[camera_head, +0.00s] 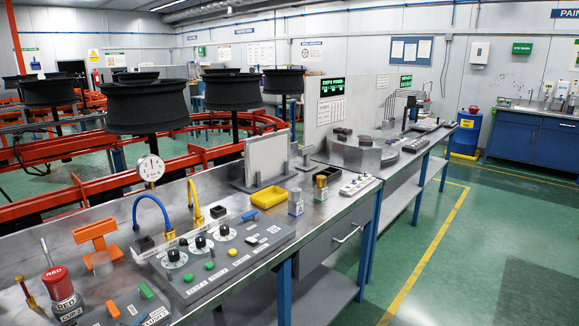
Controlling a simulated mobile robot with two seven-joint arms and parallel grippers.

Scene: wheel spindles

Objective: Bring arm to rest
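Neither of my arms nor grippers shows in the head view. The long metal workbench (330,205) runs from the lower left to the middle right. Black wheels (147,106) sit on upright spindles behind the bench, above a red frame. A grey control panel (222,262) with knobs and coloured buttons lies on the bench. A red-capped cup (60,290) stands at the lower left.
On the bench are a yellow tray (269,197), an orange holder (97,238), a round gauge (151,168) and blue and yellow hoses. The green floor (480,260) at right is open. A blue cabinet (535,140) stands along the far wall.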

